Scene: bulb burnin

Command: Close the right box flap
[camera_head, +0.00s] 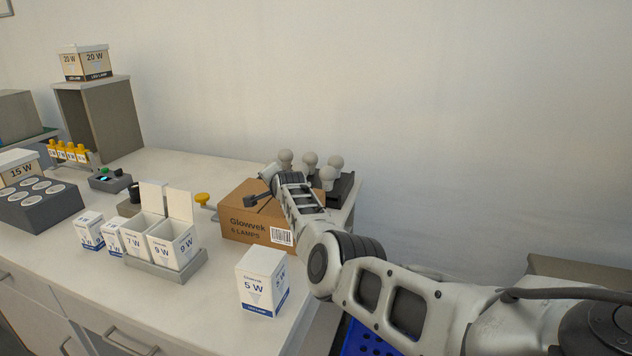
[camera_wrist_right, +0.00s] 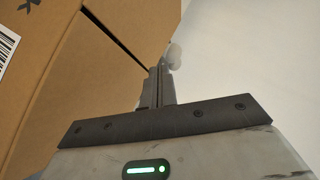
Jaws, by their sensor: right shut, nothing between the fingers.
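The brown cardboard box (camera_head: 243,229) marked "Glowvek 6 LAMPS" stands near the counter's right end, its top partly hidden by my right arm. In the right wrist view, cardboard panels of the box (camera_wrist_right: 95,75) fill the left side. A dark narrow slit separates them from a panel at upper right (camera_wrist_right: 140,25), which looks like a flap; I cannot tell how far it is closed. My right gripper (camera_head: 251,199) is over the box top, shut and empty. Its fingertips (camera_wrist_right: 160,75) are close to the panel edge; contact is unclear. My left gripper is out of view.
A white 5 W carton (camera_head: 262,283) stands in front of the box. A grey tray (camera_head: 165,272) with open white cartons is to the left. Several bulbs (camera_head: 310,160) stand in a dark holder behind my arm.

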